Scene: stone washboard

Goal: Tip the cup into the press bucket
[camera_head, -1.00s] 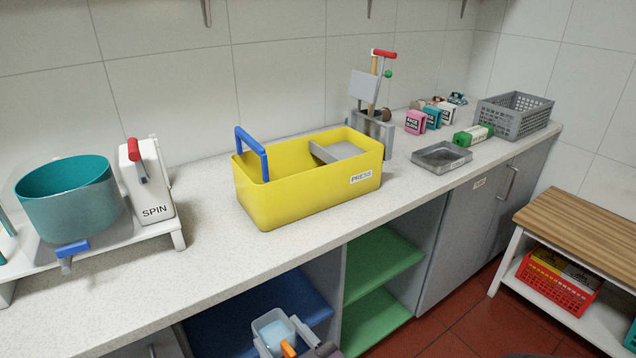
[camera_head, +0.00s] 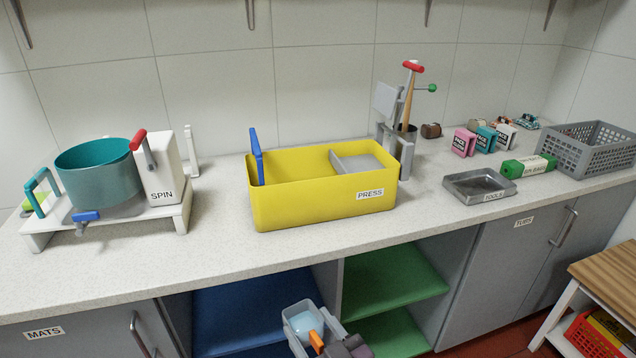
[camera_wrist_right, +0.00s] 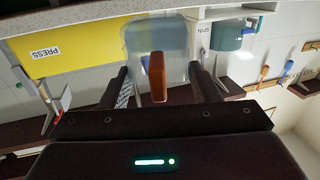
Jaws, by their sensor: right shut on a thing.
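The press bucket (camera_head: 318,210) is a yellow open box labelled PRESS on the counter, with a blue handle at its left and a grey plate inside at its right. The cup (camera_head: 297,317) is clear, with pale blue contents and an orange handle. My right gripper (camera_head: 318,343) is shut on that handle and holds the cup in front of the counter, below the bucket in the head view. The cup looks about upright there. In the right wrist view, the cup (camera_wrist_right: 143,45) and handle lie between the fingers (camera_wrist_right: 160,82), with the yellow bucket (camera_wrist_right: 75,48) beyond. My left gripper is out of view.
The SPIN unit with a teal tub (camera_head: 98,172) stands left. A lever stand (camera_head: 396,130) is directly behind the bucket's right end. A metal tools tray (camera_head: 478,186) and grey basket (camera_head: 592,150) are farther right. Bare counter (camera_head: 225,245) lies before the bucket.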

